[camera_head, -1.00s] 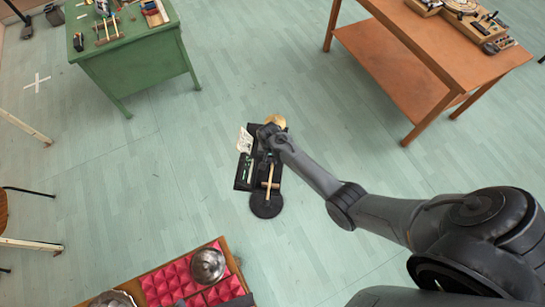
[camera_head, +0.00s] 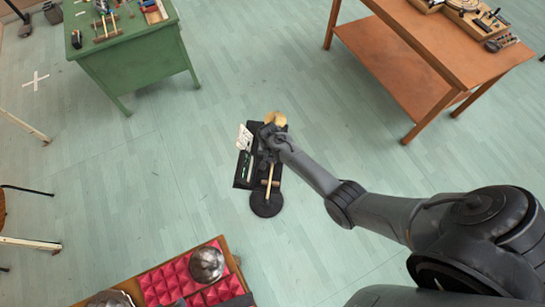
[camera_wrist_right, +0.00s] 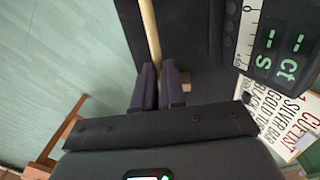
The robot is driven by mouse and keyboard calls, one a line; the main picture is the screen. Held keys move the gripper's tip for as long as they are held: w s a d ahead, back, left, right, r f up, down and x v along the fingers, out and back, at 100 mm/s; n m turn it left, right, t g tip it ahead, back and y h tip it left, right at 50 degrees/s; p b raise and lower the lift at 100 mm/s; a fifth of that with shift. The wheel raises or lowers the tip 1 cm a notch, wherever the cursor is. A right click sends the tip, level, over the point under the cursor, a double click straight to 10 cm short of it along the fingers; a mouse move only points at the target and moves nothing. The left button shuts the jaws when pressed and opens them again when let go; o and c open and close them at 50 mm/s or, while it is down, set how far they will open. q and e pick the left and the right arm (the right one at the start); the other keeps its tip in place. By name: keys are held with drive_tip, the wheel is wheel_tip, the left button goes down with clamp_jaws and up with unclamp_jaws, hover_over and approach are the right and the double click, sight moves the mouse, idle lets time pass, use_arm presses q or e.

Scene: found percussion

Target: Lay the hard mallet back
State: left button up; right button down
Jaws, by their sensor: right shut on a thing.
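The hard mallet shows as a pale wooden stick (camera_wrist_right: 150,30) that runs between the fingers of my right gripper (camera_wrist_right: 160,88) in the wrist view. The gripper is shut on it. In the head view my right gripper (camera_head: 267,157) is over a black tray (camera_head: 240,183), and the pale stick (camera_head: 270,171) comes out below it toward a black round disc (camera_head: 267,204). In the wrist view the stick lies over the dark tray surface. Whether it touches the tray is unclear. The mallet's head cannot be made out for certain. My left gripper is not in view.
A meter with a lit display (camera_wrist_right: 275,45) and a printed card (camera_wrist_right: 285,120) are beside the gripper. A green table (camera_head: 150,60) and an orange table (camera_head: 430,50) stand apart. Metal bowls rest on red padding (camera_head: 170,280). The floor around the tray is clear.

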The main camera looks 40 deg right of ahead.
drive_tip(key=shift+f, duration=0.25)
drive_tip(key=c, duration=1.1)
unclamp_jaws()
drive_tip(key=shift+r, duration=0.1)
drive_tip(key=r, duration=1)
drive_tip(key=shift+w+a+r, duration=0.15)
drive_tip(key=shift+w+r, duration=0.15)
